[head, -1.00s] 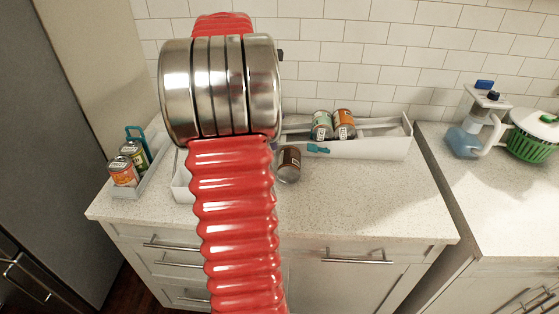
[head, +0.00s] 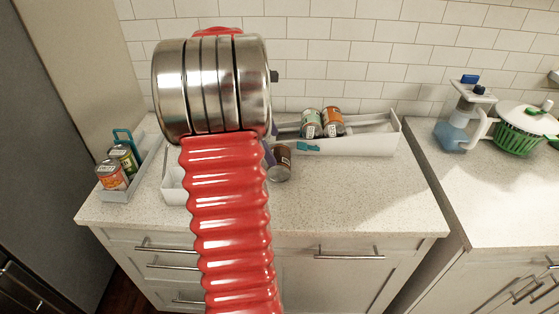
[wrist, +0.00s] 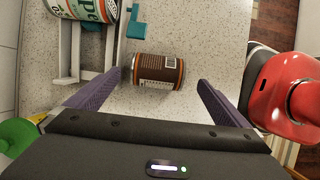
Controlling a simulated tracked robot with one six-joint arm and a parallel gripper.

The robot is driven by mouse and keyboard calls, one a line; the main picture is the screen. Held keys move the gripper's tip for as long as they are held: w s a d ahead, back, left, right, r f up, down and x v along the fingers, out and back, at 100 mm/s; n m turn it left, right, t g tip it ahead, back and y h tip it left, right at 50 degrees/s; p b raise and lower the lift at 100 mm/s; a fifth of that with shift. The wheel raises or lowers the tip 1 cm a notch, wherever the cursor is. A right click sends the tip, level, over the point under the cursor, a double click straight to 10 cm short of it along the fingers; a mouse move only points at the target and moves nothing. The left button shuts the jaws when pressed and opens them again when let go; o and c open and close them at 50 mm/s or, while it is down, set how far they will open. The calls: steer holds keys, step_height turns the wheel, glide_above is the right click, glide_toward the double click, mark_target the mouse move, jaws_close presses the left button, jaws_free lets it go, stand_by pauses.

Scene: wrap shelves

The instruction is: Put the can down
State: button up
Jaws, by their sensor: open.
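The brown can (head: 281,163) lies on its side on the speckled counter, just right of my red arm in the head view. In the wrist view the brown can (wrist: 158,71) lies crosswise, its label and barcode showing, between and just ahead of the tips of my open gripper (wrist: 162,79). The two purple fingers are spread at the can's two ends, with the right tip slightly apart from it. In the head view my arm hides most of the gripper; only a sliver of purple finger shows beside the can.
A grey tray (head: 120,193) at left holds two cans. The counter right of the brown can is clear.

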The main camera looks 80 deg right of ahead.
mark_target(276, 154)
steer(key=shift+x, duration=1.15)
steer(key=shift+f, duration=0.15)
steer(key=shift+w+x, duration=0.15)
steer(key=shift+x, duration=1.1)
steer(key=shift+w+x, duration=0.1)
steer(key=shift+x, duration=1.15)
steer(key=shift+d+f, duration=0.1)
steer(key=shift+d, duration=0.05)
steer(key=shift+c, duration=0.4)
steer(key=c, duration=1.4)
step_height(276, 154, up, 10)
steer(key=shift+r, duration=0.1)
